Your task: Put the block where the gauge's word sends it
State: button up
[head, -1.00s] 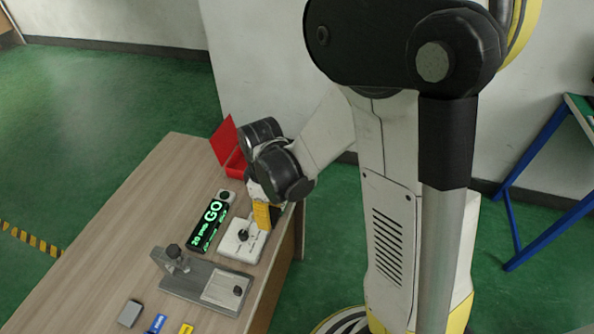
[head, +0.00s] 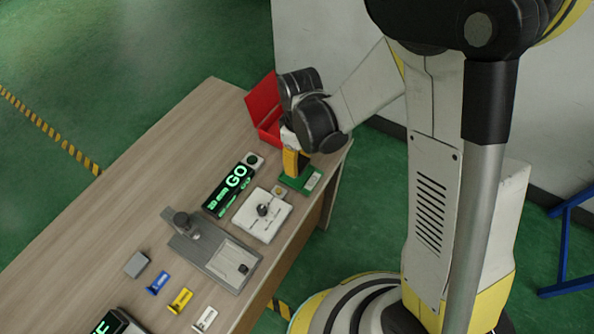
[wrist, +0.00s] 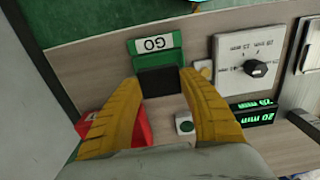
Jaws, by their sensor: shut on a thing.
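My gripper (wrist: 160,80) is shut on a dark block (wrist: 160,83), which shows between its yellow fingertips in the wrist view. The block sits over or at the near side of a green tray (wrist: 138,47) with a white label reading GO; I cannot tell whether it touches the tray floor.
A red box (head: 264,112) with its lid up stands behind my gripper. A round button (head: 253,161), a white dial panel (head: 262,215) and a grey lever fixture (head: 210,250) are close by. Blue, yellow and white labelled pieces (head: 180,300) and a grey piece (head: 136,264) lie nearer.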

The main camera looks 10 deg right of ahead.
jog(key=shift+w+a+f, duration=0.25)
jog(key=shift+a+f, duration=0.1)
jog(key=shift+f, duration=0.05)
jog(key=shift+f+b, duration=1)
jog(key=shift+f, duration=0.8)
jog(key=shift+f, duration=0.15)
jog(key=o, duration=0.9)
jog(key=shift+c, duration=0.2)
